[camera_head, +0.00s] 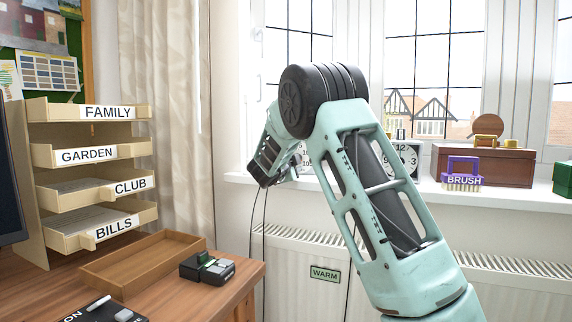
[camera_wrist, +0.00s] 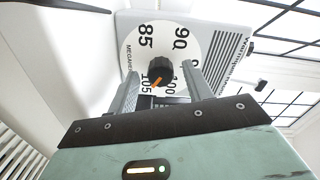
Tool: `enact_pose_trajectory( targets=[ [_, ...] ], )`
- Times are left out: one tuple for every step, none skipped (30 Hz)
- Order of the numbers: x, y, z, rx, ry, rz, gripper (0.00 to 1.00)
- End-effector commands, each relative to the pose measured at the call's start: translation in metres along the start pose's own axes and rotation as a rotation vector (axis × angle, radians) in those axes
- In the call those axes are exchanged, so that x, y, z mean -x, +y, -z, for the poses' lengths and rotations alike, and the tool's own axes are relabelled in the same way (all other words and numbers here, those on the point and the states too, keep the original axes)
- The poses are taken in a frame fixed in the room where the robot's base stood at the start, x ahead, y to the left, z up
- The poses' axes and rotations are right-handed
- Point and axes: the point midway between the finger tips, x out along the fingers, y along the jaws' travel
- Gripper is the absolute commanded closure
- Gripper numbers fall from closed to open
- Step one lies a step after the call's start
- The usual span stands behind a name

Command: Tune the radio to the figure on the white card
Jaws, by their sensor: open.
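The radio (camera_wrist: 207,30) is white with a grille and fills the upper part of the wrist view. Its round white dial (camera_wrist: 133,50) carries the figures 85, 90, 100 and 105 and the word MEGAHERTZ. A black knob (camera_wrist: 160,66) with an orange pointer sits at the dial's centre. The pointer is aimed down-left in the picture, close to 105. My gripper (camera_wrist: 160,74) is open, with one finger on each side of the knob; I cannot tell whether they touch it. In the head view my arm hides most of the sill near the gripper. I cannot make out the white card.
A clock (camera_head: 406,157), a purple brush (camera_head: 462,171) and a brown box (camera_head: 500,164) stand on the sill, right of my arm. A radiator (camera_head: 283,262) is below. A desk (camera_head: 190,296) with a letter rack (camera_head: 37,200) and wooden tray (camera_head: 105,284) is at left.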

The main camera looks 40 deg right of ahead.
Motion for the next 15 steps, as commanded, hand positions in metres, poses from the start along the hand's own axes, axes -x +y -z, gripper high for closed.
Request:
enact_pose_trajectory(
  targets=[
    [0.007, -0.001, -0.001, 0.0, -0.003, 0.0, 0.5],
    [0.011, -0.001, -0.001, -0.001, -0.004, 0.0, 0.5],
    [0.018, -0.001, -0.001, 0.0, -0.005, 0.0, 0.5],
    [0.024, -0.002, -0.001, -0.001, -0.005, 0.0, 0.5],
    [0.03, -0.002, -0.001, -0.001, -0.006, 0.0, 0.5],
    [0.039, -0.002, -0.002, -0.001, -0.006, 0.0, 0.5],
    [0.046, -0.002, -0.001, -0.001, -0.007, 0.0, 0.5],
    [0.054, -0.002, -0.001, -0.001, -0.006, 0.001, 0.5],
    [0.063, -0.002, -0.002, 0.0, -0.008, 0.0, 0.5],
    [0.07, -0.002, -0.001, 0.0, -0.006, 0.0, 0.5],
    [0.077, -0.002, -0.001, 0.0, -0.006, 0.0, 0.5],
    [0.087, -0.001, -0.001, 0.001, -0.006, 0.0, 0.5],
    [0.094, -0.002, -0.001, 0.0, -0.007, -0.001, 0.5],
    [0.101, -0.002, -0.001, 0.0, -0.007, 0.0, 0.5],
    [0.11, -0.001, -0.001, 0.0, -0.008, 0.0, 0.5]
  ],
)
